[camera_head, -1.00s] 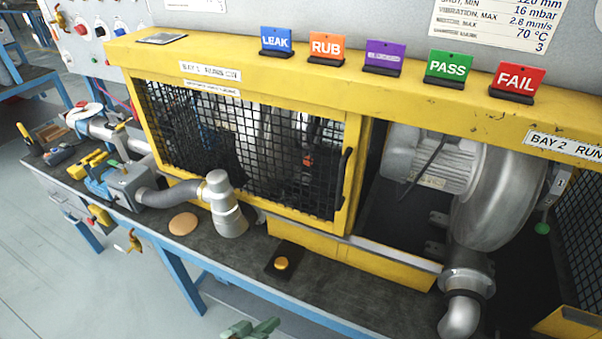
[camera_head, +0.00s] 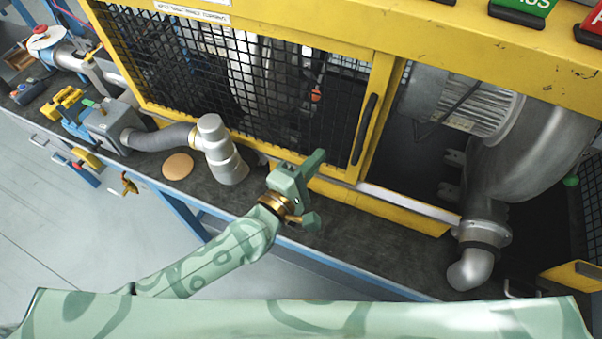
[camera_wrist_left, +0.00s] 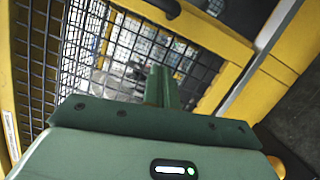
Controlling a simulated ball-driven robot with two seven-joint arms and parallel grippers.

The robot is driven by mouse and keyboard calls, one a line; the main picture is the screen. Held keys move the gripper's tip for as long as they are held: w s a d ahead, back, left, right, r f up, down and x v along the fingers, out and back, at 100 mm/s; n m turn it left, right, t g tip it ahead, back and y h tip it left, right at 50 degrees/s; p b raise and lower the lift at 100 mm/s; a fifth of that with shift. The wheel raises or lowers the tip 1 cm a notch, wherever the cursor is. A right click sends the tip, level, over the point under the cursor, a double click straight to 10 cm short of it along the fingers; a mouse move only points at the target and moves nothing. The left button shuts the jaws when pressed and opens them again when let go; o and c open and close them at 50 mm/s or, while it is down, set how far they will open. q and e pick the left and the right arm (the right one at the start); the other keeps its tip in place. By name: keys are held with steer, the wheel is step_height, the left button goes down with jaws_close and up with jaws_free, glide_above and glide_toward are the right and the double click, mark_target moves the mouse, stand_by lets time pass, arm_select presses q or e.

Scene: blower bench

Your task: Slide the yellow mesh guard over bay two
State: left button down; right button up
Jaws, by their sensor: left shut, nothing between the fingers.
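The yellow-framed guard (camera_head: 380,105) with black mesh stands across bay one, left of bay two. A dark upright handle (camera_head: 365,130) is on its right stile, and it also shows at the top of the left wrist view (camera_wrist_left: 163,6). Bay two is uncovered and shows a grey blower (camera_head: 520,150). My green left gripper (camera_head: 318,158) is shut and empty, in front of the guard's lower part, left of and below the handle. In the left wrist view its fingers (camera_wrist_left: 160,85) are together against the mesh background; contact cannot be told. My right gripper is not in view.
A pale rail (camera_head: 410,203) runs below bay two's opening. A silver pipe elbow (camera_head: 468,268) sticks out in front of bay two. A grey hose fitting (camera_head: 222,155) and an orange disc (camera_head: 178,166) are on the bench left of my gripper. A yellow part (camera_head: 570,275) stands at right.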

mark_target(352, 147)
arm_select(q)
steer(key=shift+x, duration=1)
steer(key=d, duration=0.2)
steer(key=s+d, duration=0.1)
steer(key=shift+d+r, duration=0.1)
steer(key=shift+r, duration=0.3)
steer(key=shift+s+d+p, duration=0.2)
steer(key=shift+d+p, duration=0.1)
steer(key=shift+d, duration=0.1)
